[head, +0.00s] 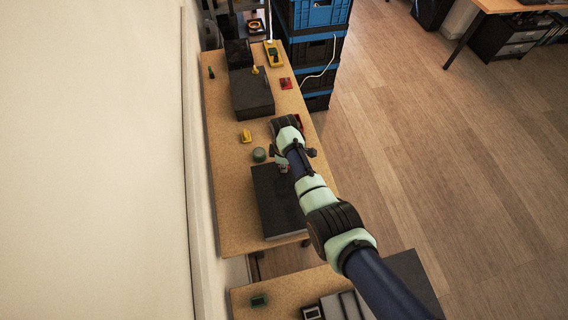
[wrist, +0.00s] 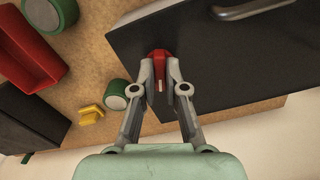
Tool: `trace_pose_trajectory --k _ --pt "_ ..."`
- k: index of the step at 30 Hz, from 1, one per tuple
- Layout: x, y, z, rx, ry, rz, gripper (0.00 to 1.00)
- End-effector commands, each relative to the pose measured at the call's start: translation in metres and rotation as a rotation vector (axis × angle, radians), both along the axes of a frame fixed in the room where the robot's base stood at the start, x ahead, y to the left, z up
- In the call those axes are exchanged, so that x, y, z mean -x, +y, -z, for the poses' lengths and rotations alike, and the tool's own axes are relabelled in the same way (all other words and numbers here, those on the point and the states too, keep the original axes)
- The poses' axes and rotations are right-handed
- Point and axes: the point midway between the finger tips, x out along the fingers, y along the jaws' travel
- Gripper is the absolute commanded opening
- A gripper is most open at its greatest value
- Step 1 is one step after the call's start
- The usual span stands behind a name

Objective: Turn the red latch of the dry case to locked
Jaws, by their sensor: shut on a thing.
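The dry case (head: 270,205) is a dark box lying on the wooden bench, below centre in the head view. It fills the upper right of the wrist view (wrist: 230,65). The red latch (wrist: 158,57) sits at the case's edge nearest the round green things. My gripper (wrist: 160,80) is shut on the red latch, one finger on each side of it. The latch's lower part is partly hidden between the fingers. In the head view my gripper (head: 284,168) is at the case's upper edge, mostly covered by my arm.
A green cylinder (wrist: 117,95), a yellow part (wrist: 91,115) and a red bin (wrist: 25,50) are close by. Another dark box (head: 252,95) stands farther up the bench (head: 225,175). Blue and black crates (head: 312,50) stand beside the bench. A metal handle (wrist: 250,8) crosses the case.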

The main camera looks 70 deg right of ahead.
Motion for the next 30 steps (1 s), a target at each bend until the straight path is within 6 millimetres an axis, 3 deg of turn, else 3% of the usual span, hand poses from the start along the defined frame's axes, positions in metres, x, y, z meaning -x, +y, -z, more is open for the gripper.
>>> trace_pose_trajectory --k 12,30 --pt "-0.0004 0.0002 -0.0003 -0.001 0.0 -0.256 0.0" --pt "-0.0004 0.0002 0.0001 -0.001 0.0 -0.323 0.0"
